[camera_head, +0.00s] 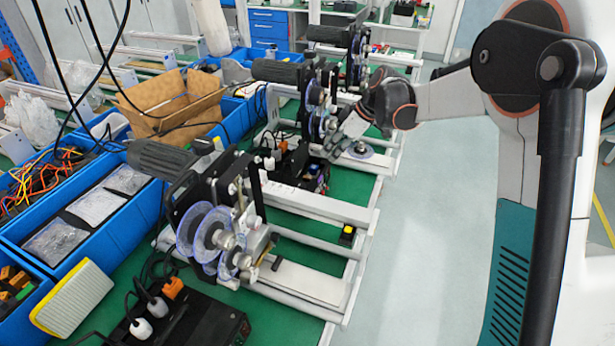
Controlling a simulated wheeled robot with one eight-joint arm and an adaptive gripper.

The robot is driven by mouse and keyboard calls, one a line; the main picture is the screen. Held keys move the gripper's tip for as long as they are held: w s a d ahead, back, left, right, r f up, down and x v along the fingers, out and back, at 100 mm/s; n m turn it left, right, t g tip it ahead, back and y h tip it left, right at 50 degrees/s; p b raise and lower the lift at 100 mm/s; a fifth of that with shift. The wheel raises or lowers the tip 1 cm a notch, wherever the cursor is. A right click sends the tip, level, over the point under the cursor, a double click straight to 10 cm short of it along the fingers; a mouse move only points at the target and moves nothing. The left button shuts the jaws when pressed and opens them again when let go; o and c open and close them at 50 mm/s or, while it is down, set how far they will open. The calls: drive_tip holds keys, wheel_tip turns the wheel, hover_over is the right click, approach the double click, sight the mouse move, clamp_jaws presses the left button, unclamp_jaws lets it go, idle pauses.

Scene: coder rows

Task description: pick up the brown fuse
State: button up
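I cannot pick out a brown fuse with certainty; anything that small is too unclear in this view. My gripper (336,147) is in the upper middle, beside the farther coder machine (296,88), pointing down and left. Its fingers are small and partly blend with the machine, so I cannot tell whether they are open or hold anything. The nearer coder machine (205,215), with its clear discs, stands on the green bench in front.
A dark box with plugs (195,325) and a yellow-and-white sponge (73,298) lie near the front. Blue bins (115,245) and an open cardboard box (170,103) line the left. White rails (310,280) extend right of the machines.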

drive_tip(key=b+x, duration=0.3)
drive_tip(key=x, duration=1.1)
drive_tip(key=shift+w+a+f+b, duration=0.15)
drive_tip(key=shift+a+b, duration=0.05)
drive_tip(key=shift+b, duration=0.1)
drive_tip(key=shift+c, duration=0.5)
drive_tip(key=shift+c, duration=1.3)
wheel_tip(320, 180, up, 20)
drive_tip(key=p, duration=0.5)
wheel_tip(320, 180, up, 7)
drive_tip(key=p, duration=0.5)
hover_over(307, 176)
drive_tip(key=shift+s+d, duration=0.25)
drive_tip(key=shift+d, duration=0.2)
